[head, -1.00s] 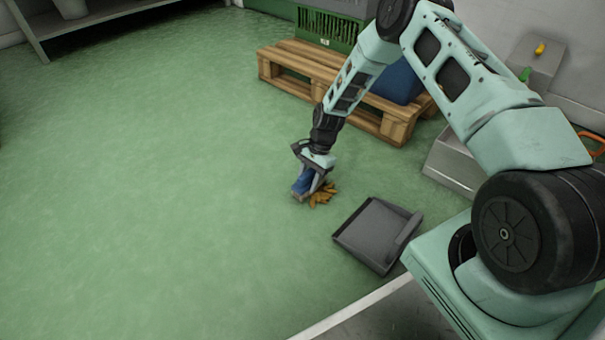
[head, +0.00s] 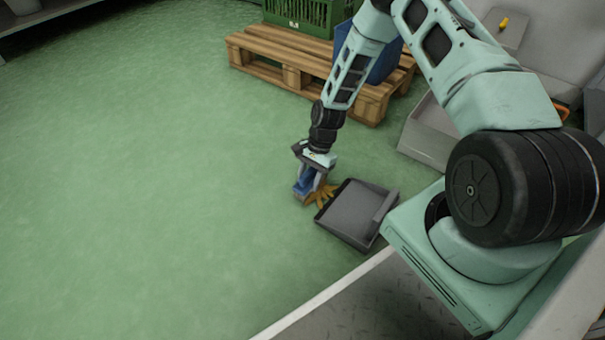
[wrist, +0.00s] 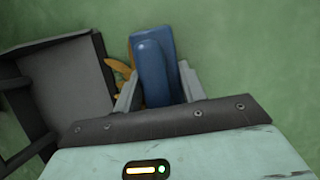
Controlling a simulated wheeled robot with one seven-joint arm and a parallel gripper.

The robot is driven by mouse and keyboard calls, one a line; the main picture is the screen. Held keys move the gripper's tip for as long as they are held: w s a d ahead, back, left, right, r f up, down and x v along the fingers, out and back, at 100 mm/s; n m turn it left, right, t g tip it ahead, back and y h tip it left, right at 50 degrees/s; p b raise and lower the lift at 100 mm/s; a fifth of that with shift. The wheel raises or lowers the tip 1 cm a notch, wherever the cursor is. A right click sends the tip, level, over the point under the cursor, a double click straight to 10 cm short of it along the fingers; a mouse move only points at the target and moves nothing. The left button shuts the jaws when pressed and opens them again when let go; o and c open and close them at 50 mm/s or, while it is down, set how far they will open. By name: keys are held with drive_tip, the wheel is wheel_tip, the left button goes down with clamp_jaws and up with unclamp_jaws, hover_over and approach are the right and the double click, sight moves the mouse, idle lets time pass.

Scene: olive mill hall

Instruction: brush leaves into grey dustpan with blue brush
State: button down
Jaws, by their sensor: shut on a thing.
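My gripper (head: 316,172) is shut on the blue brush (head: 303,186) and holds it down at the floor. In the wrist view the brush (wrist: 153,62) stands between the two fingers. The brown-orange leaves (head: 322,196) lie in a small pile between the brush and the grey dustpan (head: 352,212), at or very near the pan's left edge. In the wrist view the leaves (wrist: 121,68) are partly hidden behind the brush and a finger. The dustpan (wrist: 72,85) lies flat on the floor and shows no leaves on its visible bed.
A wooden pallet (head: 270,60) with a green crate (head: 300,12) and a blue container (head: 384,62) stands behind the arm. A grey metal bin (head: 430,130) is to the right. The green floor at left is clear.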

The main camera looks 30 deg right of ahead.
drive_tip(key=shift+s+d, duration=0.4)
drive_tip(key=shift+s, duration=0.65)
drive_tip(key=shift+s+d, duration=0.35)
drive_tip(key=shift+s, duration=0.65)
drive_tip(key=shift+s+d, duration=0.4)
drive_tip(key=shift+s, duration=0.65)
drive_tip(key=shift+s+r+p, duration=0.1)
drive_tip(key=shift+r+p, duration=0.3)
drive_tip(key=shift+w+a+r+p, duration=0.1)
drive_tip(key=shift+w+r+p, duration=0.15)
drive_tip(key=shift+r+p, duration=1)
drive_tip(key=shift+w+a+r+p, duration=0.1)
drive_tip(key=shift+w+r+p, duration=0.1)
drive_tip(key=shift+r+p, duration=1)
